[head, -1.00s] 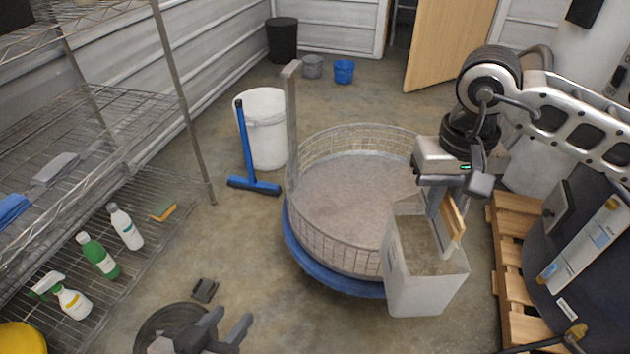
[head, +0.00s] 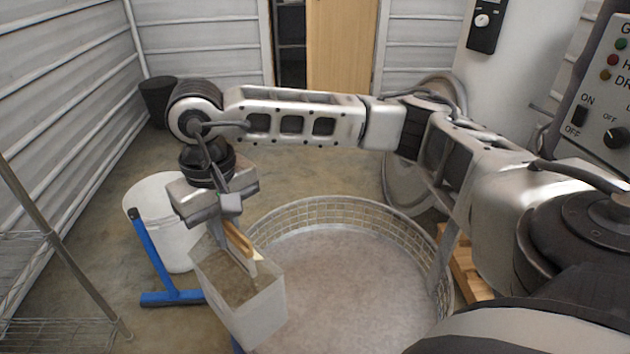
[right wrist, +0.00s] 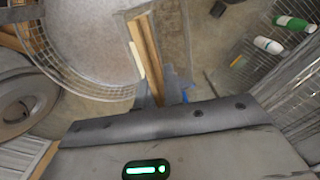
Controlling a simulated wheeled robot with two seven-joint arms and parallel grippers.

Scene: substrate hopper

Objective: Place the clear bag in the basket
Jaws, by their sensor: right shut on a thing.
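The clear bag (head: 245,300) is a pale, see-through, box-shaped bag with an open top and a wooden strip (head: 238,240) at its upper edge. My right gripper (head: 232,232) is shut on the bag at this top edge and holds it upright. In the head view the bag overlaps the front left rim of the basket (head: 340,207), a round wire-mesh basket with a greyish floor. I cannot tell whether they touch. In the right wrist view the basket rim (right wrist: 62,72) curves left of the strip (right wrist: 147,50). My left gripper is not in view.
A white bucket (head: 172,215) and a blue squeegee (head: 158,265) stand left of the basket. A wire shelf (head: 60,334) is at the lower left. A control panel (head: 600,110) is at the right, with a wooden pallet (head: 468,268) beside the basket.

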